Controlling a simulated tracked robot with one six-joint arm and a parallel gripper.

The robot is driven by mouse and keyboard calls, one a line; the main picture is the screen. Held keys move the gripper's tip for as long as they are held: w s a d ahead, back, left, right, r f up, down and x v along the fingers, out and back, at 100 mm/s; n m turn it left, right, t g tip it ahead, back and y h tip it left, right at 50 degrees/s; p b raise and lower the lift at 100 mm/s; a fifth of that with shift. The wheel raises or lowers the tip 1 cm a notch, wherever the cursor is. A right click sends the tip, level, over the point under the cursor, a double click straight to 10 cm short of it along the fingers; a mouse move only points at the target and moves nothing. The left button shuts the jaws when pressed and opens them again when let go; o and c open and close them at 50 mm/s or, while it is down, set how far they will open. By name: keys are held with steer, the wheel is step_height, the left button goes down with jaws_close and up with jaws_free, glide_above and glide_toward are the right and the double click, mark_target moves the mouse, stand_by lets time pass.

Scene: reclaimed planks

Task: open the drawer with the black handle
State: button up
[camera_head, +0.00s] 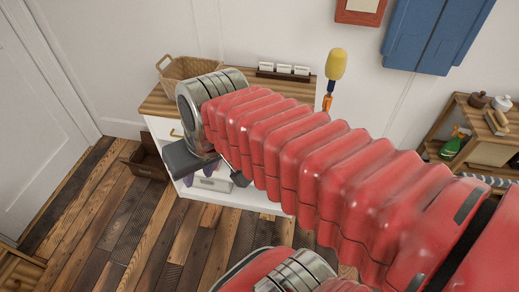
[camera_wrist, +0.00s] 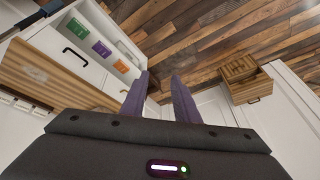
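A white drawer front (camera_wrist: 62,42) with a black bar handle (camera_wrist: 76,57) is at the left of the wrist view, on a white cabinet with a wooden top (camera_wrist: 45,80). The drawer looks shut. In the head view my arm hides the black handle; the cabinet's wooden top (camera_head: 157,103) and a brass-coloured handle (camera_head: 175,133) show there. My gripper (camera_wrist: 160,78) has its two fingers apart with nothing between them. In the wrist view it is to the right of the black handle, not touching it. My gripper's dark body shows in the head view, in front of the cabinet.
Purple, green and orange boxes (camera_wrist: 102,48) stand in the cabinet's open shelf. A wicker basket (camera_head: 187,69) and a card holder (camera_head: 283,72) are on top. A wooden crate (camera_head: 148,160) is on the floor to the left. A shelf rack (camera_head: 462,107) stands right. The plank floor in front is clear.

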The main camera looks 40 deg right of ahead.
steer(key=w+d+f+m+y, duration=0.8)
steer(key=w+d+f+m, duration=0.1)
steer(key=w+d+f, duration=0.75)
steer(key=s+d+f+m+t+h, duration=0.2)
steer(key=d+f+m+t, duration=0.3)
steer(key=d+f, duration=0.5)
steer(key=s+d+f+m+t+h, duration=0.1)
steer(key=s+d+f+m+t, duration=0.3)
steer(key=d+f, duration=0.6)
steer(key=d+m+t, duration=0.1)
steer(key=d, duration=0.3)
steer(key=shift+d+f+m+h, duration=0.25)
steer(key=shift+f+m+h, duration=0.05)
steer(key=shift+f+h, duration=0.1)
steer(key=x, duration=1.3)
steer(key=shift+w+a+r, duration=0.15)
steer(key=shift+w, duration=0.25)
steer(key=shift+c, duration=0.5)
